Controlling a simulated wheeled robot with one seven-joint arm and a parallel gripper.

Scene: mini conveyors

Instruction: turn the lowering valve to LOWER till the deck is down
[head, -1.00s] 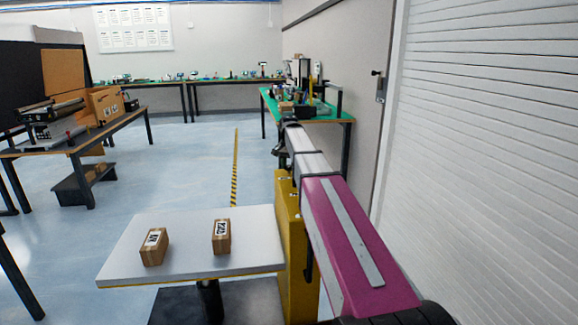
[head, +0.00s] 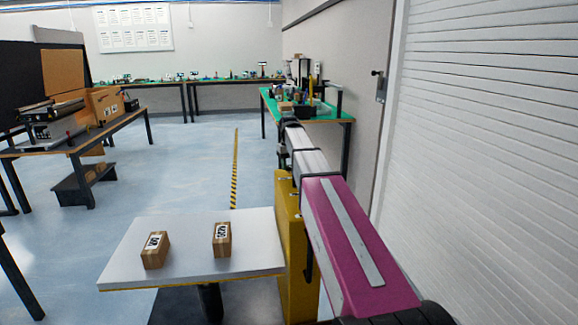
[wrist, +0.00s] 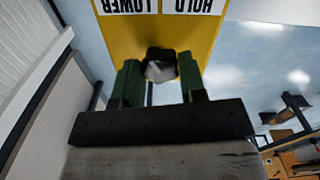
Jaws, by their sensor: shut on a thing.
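The deck (head: 185,275) is a light grey plate with a yellow edge, standing a little above the floor on a dark support. Beside it is the yellow column (head: 291,245). In the wrist view the yellow panel (wrist: 112,45) carries upside-down HOLD and LOWER labels. The lowering valve's dark knob (wrist: 160,66) sits below them. My gripper (wrist: 159,75) has its green fingers shut on the knob, one on each side. The valve's pointer cannot be made out. In the head view my arm hides the gripper and valve.
Two cardboard boxes stand on the deck, one at left (head: 155,251) and one at right (head: 222,240). A shutter wall (head: 490,150) is close on the right. A workbench (head: 75,146) stands at left. The floor between is clear.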

